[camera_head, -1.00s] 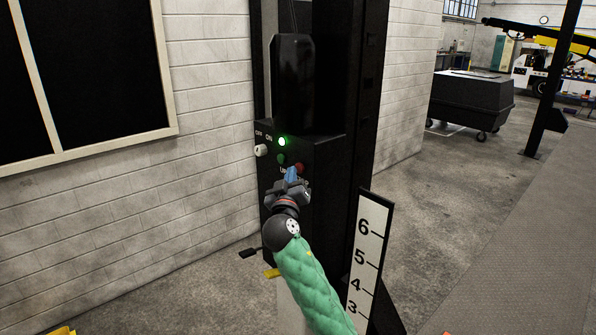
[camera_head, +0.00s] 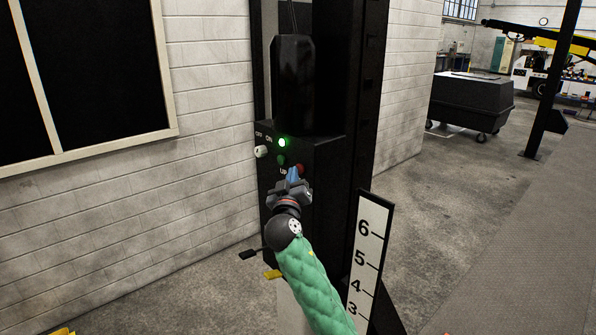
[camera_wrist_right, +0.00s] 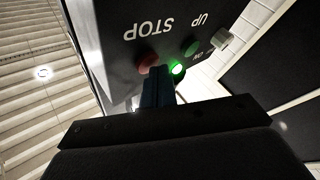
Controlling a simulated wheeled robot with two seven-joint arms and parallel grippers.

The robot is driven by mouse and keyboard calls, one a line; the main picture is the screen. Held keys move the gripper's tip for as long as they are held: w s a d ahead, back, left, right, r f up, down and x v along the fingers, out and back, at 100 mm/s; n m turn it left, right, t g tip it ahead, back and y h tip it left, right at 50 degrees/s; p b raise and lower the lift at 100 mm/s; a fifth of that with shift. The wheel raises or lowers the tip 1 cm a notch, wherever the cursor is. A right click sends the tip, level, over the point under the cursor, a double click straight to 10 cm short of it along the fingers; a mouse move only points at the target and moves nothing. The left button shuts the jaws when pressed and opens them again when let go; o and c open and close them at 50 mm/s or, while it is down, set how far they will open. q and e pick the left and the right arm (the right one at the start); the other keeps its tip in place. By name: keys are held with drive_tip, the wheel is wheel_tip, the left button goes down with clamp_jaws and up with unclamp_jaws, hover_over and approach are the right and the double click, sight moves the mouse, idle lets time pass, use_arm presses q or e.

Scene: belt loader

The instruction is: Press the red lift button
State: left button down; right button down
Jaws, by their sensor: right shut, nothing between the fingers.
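The red button (camera_head: 301,168) is on the front of the black lift control box (camera_head: 325,160). It also shows in the right wrist view (camera_wrist_right: 146,62), beside the upside-down STOP lettering. My right gripper (camera_head: 293,173) is shut and empty, its blue fingertips just left of and below the red button in the head view. In the wrist view the fingertips (camera_wrist_right: 158,82) partly cover the lower edge of the red button. I cannot tell whether they touch it. My left gripper is not in view.
A green button (camera_head: 281,159) near the UP label, a lit green lamp (camera_head: 282,142) and a white OFF/ON knob (camera_head: 261,151) share the box. A numbered height scale (camera_head: 369,255) stands right of my arm. A brick wall (camera_head: 215,110) is at left.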

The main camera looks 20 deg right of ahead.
drive_tip(key=shift+d, duration=0.2)
idle(0.4)
drive_tip(key=shift+s+a+b, duration=0.25)
drive_tip(key=shift+a+b, duration=0.15)
drive_tip(key=shift+a, duration=0.45)
drive_tip(key=a, duration=0.1)
drive_tip(key=s+a+b, duration=0.1)
drive_tip(key=a, duration=0.2)
drive_tip(key=shift+s+a+b, duration=0.35)
idle(0.8)
